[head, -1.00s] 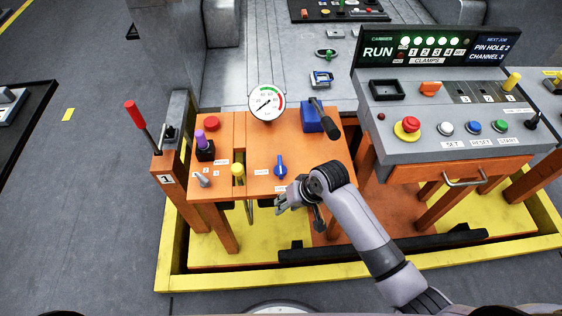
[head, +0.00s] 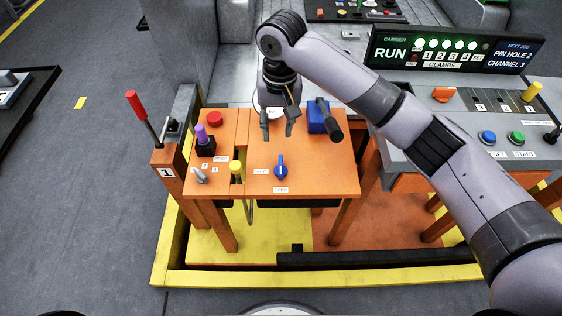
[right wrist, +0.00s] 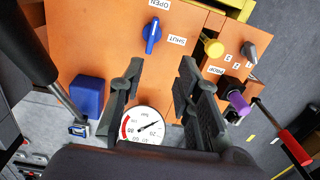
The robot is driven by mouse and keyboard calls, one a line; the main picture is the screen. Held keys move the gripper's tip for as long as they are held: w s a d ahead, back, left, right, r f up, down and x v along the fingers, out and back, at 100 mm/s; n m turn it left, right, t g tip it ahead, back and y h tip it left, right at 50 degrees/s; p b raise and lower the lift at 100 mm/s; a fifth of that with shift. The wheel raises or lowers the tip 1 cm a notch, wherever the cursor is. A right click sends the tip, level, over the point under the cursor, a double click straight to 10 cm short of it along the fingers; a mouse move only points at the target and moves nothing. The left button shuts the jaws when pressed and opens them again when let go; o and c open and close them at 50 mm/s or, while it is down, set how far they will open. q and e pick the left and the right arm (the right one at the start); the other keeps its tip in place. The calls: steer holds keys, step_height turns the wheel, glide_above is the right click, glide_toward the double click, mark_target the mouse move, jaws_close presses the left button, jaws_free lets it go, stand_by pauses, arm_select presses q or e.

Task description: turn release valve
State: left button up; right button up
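The release valve is a small blue knob (head: 281,167) on the orange table top (head: 325,170). Its handle lies roughly front to back, with a SHUT label at its left and an OPEN label in front of it in the head view. The blue knob (right wrist: 152,36) also shows whole in the right wrist view. My right gripper (head: 277,134) hangs fingers down over the table, behind the knob. Its fingers (right wrist: 160,68) are apart with nothing between them, and do not touch the knob. My left gripper is not in view.
A pressure gauge (right wrist: 142,125) is mostly hidden behind my gripper in the head view. Around it stand a blue block with a black-handled lever (head: 317,117), a yellow knob (head: 237,168), a purple-topped lever (head: 202,139), a red button (head: 214,118) and a red-handled lever (head: 137,106).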

mark_target(280, 164)
steer(key=f, duration=1.5)
steer(key=shift+w+d+f, duration=0.3)
steer(key=shift+w+f, duration=0.05)
steer(key=shift+f, duration=0.05)
steer(key=shift+c, duration=0.6)
jaws_close()
